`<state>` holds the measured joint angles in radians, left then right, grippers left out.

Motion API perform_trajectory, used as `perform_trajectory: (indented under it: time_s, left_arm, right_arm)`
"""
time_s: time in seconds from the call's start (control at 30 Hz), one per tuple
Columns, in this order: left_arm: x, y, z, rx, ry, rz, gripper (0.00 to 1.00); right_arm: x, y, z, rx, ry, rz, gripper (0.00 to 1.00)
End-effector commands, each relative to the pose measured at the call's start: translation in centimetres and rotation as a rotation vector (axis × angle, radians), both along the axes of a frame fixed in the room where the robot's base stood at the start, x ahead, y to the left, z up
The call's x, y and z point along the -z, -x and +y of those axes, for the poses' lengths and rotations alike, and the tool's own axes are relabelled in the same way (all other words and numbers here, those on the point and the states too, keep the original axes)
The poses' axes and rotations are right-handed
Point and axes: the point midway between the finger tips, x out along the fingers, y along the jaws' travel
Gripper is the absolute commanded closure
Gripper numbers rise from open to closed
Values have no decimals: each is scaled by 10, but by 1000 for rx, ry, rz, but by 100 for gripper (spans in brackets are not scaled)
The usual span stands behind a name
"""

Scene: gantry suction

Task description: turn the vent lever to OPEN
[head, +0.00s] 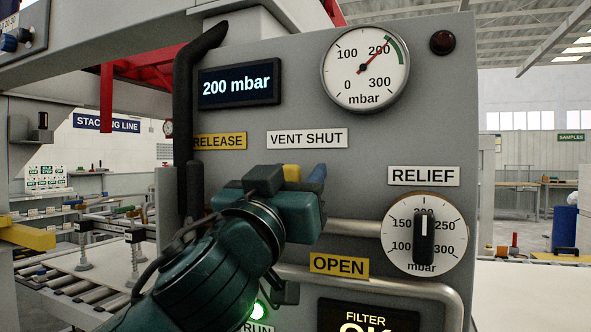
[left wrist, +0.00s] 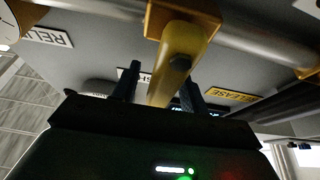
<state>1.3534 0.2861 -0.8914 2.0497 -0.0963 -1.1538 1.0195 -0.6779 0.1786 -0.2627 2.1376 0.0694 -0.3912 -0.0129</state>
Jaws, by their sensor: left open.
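The vent lever is a yellow handle, mostly hidden behind my left gripper in the head view; a bit of yellow (head: 291,172) shows between the fingers. In the left wrist view the lever (left wrist: 172,72) runs from its yellow mount (left wrist: 180,18) on a grey pipe toward the VENT SHUT label. That label (head: 306,138) is just above the gripper; the OPEN label (head: 339,264) is lower right. My left gripper (head: 291,182) is open, with one finger on each side of the lever (left wrist: 160,82). I cannot tell whether either finger touches it. My right gripper is not in view.
The grey panel carries a display (head: 239,85) reading 200 mbar, a round gauge (head: 365,69) near 200 and a RELIEF knob (head: 424,240) pointing up. Pipes (head: 385,284) run across the panel near the gripper. A black hose (head: 187,110) is at left. The RUN light (head: 258,309) is green.

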Motion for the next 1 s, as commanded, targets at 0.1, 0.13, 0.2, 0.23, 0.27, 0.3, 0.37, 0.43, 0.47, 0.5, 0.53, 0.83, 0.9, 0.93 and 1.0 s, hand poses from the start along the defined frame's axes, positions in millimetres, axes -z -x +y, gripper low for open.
perform_trajectory:
  time_s: [0.1,0.13,0.2,0.23,0.27,0.3,0.37,0.43,0.47,0.5,0.53,0.83,0.9,0.93,1.0]
  left_arm:
    - [-1,-2,-1,1,-1,-1,56]
    - [-1,-2,-1,1,-1,-1,56]
    - [-1,-2,-1,1,0,-1,56]
    - [-1,-2,-1,1,0,-1,56]
    - [-1,-2,-1,1,0,-1,56]
    - [-1,-2,-1,1,0,0,56]
    - [-1,-2,-1,1,0,0,61]
    - [-1,-2,-1,1,0,0,67]
    - [-1,-2,-1,1,0,0,69]
    - [-1,-2,-1,1,0,0,73]
    - [-1,-2,-1,1,0,0,75]
    - [-1,-2,-1,1,0,0,100]
    - [-1,-2,-1,1,0,0,100]
    - [-1,-2,-1,1,0,0,100]
    - [-1,-2,-1,0,0,0,100]
  right_arm:
    - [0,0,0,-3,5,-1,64]
    - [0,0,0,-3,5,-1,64]
    - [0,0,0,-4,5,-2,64]
    - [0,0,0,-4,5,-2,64]
    - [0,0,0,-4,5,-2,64]
    - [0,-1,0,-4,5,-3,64]
    - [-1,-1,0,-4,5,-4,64]
    - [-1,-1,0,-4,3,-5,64]
    - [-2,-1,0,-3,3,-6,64]
    - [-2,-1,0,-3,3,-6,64]
    - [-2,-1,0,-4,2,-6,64]
    - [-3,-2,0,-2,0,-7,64]
    - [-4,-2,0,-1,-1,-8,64]
    - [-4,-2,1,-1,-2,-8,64]
    - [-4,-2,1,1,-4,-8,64]
